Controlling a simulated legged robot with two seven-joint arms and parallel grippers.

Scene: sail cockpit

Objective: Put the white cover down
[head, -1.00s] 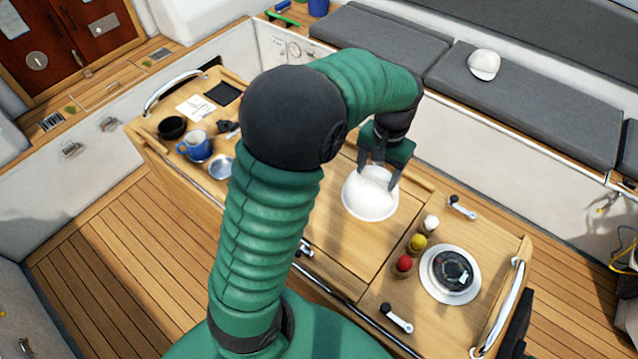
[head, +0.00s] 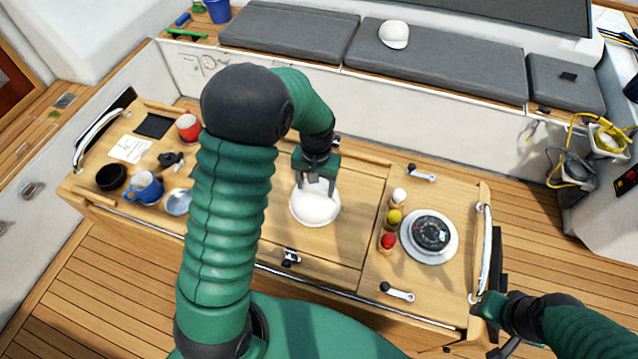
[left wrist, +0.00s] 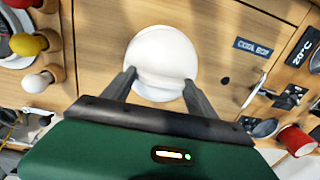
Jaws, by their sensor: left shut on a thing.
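The white cover (head: 312,206) is a round, domed white piece over the middle of the wooden table (head: 340,245). My left gripper (head: 316,188) is shut on it from above, a finger at each side. In the left wrist view the cover (left wrist: 162,58) sits between the two dark fingertips (left wrist: 160,80). I cannot tell whether its rim touches the wood. My right gripper (head: 490,312) shows at the lower right, by the table's right end; its fingers are too unclear to read.
Right of the cover stand white, yellow and red-topped pegs (head: 394,218) and a compass (head: 430,234). To the left are a blue mug (head: 146,187), a red mug (head: 188,127), a black bowl (head: 111,177) and a metal bowl (head: 177,202). Steel rails (head: 482,250) edge the table.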

